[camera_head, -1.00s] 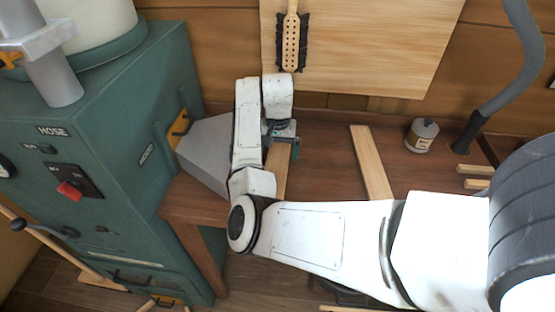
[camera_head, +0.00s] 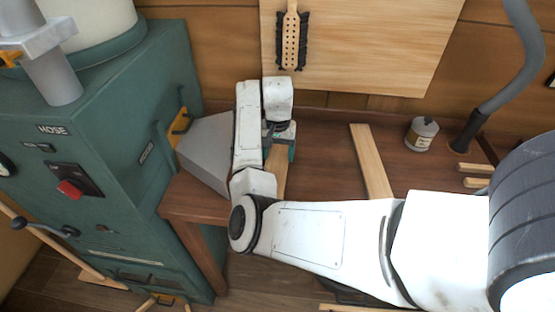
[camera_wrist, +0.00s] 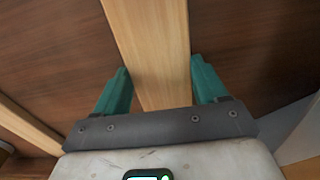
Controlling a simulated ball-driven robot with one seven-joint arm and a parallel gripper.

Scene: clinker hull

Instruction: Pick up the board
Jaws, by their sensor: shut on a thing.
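A pale wooden board (camera_head: 277,168) lies on the brown workbench, partly hidden by my arm in the head view. In the wrist view the same board (camera_wrist: 152,45) runs lengthwise between my two teal fingers. My gripper (camera_wrist: 162,85) is shut on this board, one finger along each side. In the head view my gripper (camera_head: 280,150) is low over the bench, largely covered by the white wrist. I cannot tell whether the board touches the bench.
A second pale board (camera_head: 371,162) lies to the right, also at the wrist view's left (camera_wrist: 28,125). A grey hood (camera_head: 208,152) and green machine (camera_head: 100,170) stand close on the left. The bench (camera_head: 325,170) between the boards is clear.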

